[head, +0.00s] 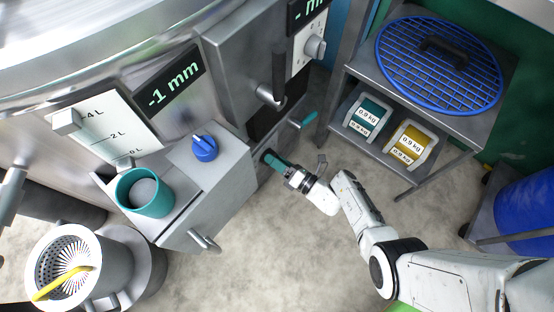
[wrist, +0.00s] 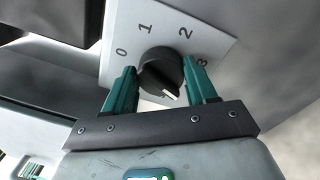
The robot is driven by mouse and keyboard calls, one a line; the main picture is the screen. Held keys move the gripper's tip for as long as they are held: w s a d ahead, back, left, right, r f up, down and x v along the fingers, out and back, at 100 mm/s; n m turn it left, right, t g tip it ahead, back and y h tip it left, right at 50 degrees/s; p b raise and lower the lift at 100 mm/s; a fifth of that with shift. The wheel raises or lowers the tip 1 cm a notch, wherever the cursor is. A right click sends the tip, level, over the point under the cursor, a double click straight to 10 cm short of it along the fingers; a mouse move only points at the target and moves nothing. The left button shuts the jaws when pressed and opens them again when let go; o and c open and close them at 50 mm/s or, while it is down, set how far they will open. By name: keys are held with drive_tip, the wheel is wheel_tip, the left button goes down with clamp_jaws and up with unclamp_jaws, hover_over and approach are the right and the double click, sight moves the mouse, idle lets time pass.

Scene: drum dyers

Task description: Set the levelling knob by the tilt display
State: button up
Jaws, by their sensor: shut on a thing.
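In the wrist view a round black knob (wrist: 158,66) sits on a white dial plate (wrist: 118,22) marked 0, 1, 2 and 3. Its white pointer mark is at the lower right of the knob, pointing down, away from the visible numbers. My gripper (wrist: 161,72) is shut on this knob, one teal finger on each side. In the head view my gripper (head: 271,158) reaches low on the grey machine's front, and the knob is hidden there. The tilt display (head: 170,82) reads -1 mm in green on black.
A second display (head: 305,10) at the top is cut off. A blue knob (head: 204,147) and a teal cup (head: 145,194) are on the grey cabinet at left. A teal-handled lever (head: 303,121) is close by my gripper. A shelf unit (head: 405,60) stands right.

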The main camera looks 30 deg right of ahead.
drive_tip(key=o, duration=1)
drive_tip(key=shift+w+d, duration=0.1)
drive_tip(key=shift+d, duration=0.2)
drive_tip(key=shift+o, duration=0.4)
drive_tip(key=shift+a, duration=0.1)
drive_tip(key=p+v, duration=0.2)
drive_tip(key=v, duration=0.9)
drive_tip(key=shift+h, duration=0.3)
